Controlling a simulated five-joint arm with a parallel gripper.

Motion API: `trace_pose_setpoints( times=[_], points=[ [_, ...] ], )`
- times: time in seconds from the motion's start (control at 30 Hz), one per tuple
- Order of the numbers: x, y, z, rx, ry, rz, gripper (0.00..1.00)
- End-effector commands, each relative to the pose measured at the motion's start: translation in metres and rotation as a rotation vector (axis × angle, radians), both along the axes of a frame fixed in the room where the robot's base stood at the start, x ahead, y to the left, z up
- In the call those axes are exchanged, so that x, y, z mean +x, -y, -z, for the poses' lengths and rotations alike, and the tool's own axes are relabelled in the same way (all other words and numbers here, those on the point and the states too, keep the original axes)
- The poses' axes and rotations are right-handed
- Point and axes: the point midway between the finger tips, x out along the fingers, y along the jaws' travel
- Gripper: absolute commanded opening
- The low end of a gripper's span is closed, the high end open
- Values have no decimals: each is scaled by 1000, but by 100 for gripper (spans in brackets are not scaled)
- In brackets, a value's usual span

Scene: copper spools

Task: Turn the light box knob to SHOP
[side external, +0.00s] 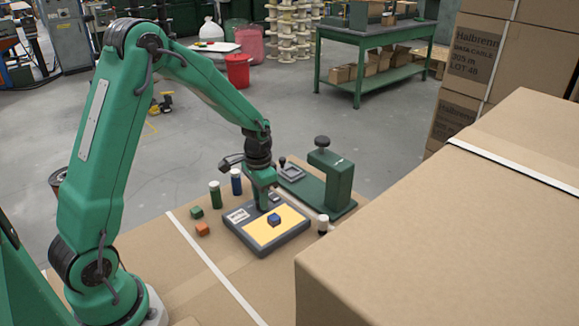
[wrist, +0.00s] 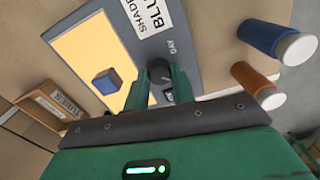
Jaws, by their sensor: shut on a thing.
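The light box (side external: 291,239) lies on a cardboard surface, its lit yellow panel facing up and a blue cube (side external: 274,219) on it. My gripper (side external: 263,207) points down at the box's far edge, beside the panel. In the wrist view, my gripper (wrist: 159,88) is shut on the dark round knob (wrist: 158,68), one green finger on each side. The word DAY is printed near the knob, and a label reading SHADE BLUE (wrist: 152,17) is above it. My fingers partly cover the other marks, and SHOP is not readable. I cannot tell where the knob points.
Green (side external: 196,212) and orange (side external: 202,229) cubes lie left of the box. A green stand (side external: 331,180) is close right. A large carton (side external: 440,235) fills the right front.

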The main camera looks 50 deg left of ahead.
Motion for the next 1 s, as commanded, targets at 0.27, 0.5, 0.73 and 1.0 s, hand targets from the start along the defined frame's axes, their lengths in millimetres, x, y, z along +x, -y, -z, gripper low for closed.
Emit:
trace_pose_setpoints(
  times=[0.27, 0.5, 0.73, 1.0],
  points=[
    [0, 0, -1, 0, 1, 71, 2],
    [0, 0, -1, 0, 1, 77, 2],
    [0, 0, -1, 0, 1, 76, 42],
    [0, 0, 0, 0, 0, 75, 46]
  ],
)
